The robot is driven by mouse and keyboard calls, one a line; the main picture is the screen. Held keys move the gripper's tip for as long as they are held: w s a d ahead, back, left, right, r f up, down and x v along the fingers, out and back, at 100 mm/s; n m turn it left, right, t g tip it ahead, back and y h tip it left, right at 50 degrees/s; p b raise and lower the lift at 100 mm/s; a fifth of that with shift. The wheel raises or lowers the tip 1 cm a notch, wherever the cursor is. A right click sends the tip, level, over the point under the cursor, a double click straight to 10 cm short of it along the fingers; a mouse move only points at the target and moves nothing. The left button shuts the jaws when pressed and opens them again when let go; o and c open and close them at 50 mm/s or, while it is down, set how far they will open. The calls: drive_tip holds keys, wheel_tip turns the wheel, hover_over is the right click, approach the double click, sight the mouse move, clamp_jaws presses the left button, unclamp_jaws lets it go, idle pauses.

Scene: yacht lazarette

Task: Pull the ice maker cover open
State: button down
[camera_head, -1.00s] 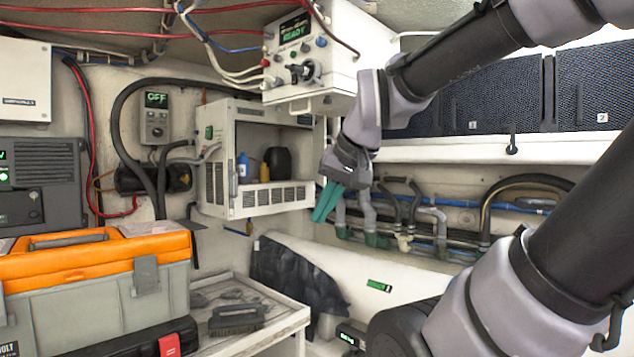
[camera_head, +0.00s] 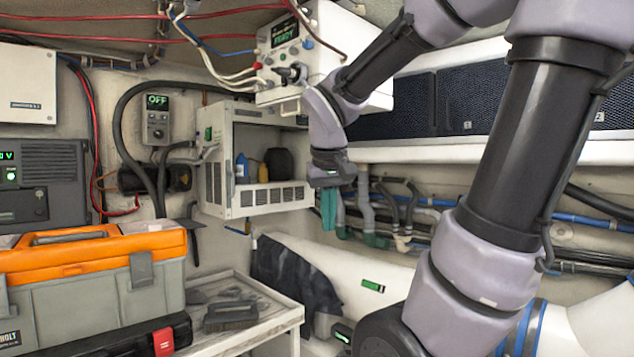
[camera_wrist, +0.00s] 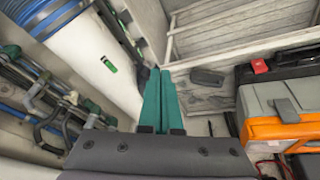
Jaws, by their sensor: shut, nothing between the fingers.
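No part carries a readable ice maker label, so I cannot tell for sure which unit has the cover. A white vented cabinet (camera_head: 211,180) stands open at the front in the head view, with a blue bottle (camera_head: 242,168) and dark items inside. In the wrist view the shut fingers (camera_wrist: 160,72) point toward the floor and bench, touching nothing visible.
An orange and grey toolbox (camera_head: 90,270) stands at lower left beside a low bench (camera_head: 270,322) with a brush (camera_head: 230,315). Pipes and hoses (camera_head: 400,215) run along the wall right of my gripper. Dark mesh panels (camera_head: 465,95) sit above them.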

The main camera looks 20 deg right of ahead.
drive_tip(key=w+d+r+n+h, duration=0.1)
drive_tip(key=w+d+n+h, duration=0.15)
drive_tip(key=w+h, duration=0.4)
drive_tip(key=w+d+r+n+h, duration=0.1)
drive_tip(key=w+d+h, duration=0.25)
drive_tip(key=w, duration=0.55)
drive_tip(key=w+a+r+n+t+h, duration=0.2)
drive_tip(key=w+a, duration=0.1)
drive_tip(key=w, duration=0.4)
drive_tip(key=w+a+r+n+t+h, duration=0.2)
drive_tip(key=w+a+t, duration=0.1)
drive_tip(key=w, duration=0.3)
drive_tip(key=s+d+x, duration=0.1)
drive_tip(key=s+x, duration=0.1)
drive_tip(key=x, duration=1)
drive_tip(key=shift+s+d+f, duration=0.15)
drive_tip(key=shift+d+f, duration=0.1)
drive_tip(key=shift+d, duration=0.1)
drive_tip(key=s+d, duration=0.2)
drive_tip(key=d, duration=0.7)
drive_tip(key=shift+s+d, duration=0.2)
drive_tip(key=shift+s, duration=0.05)
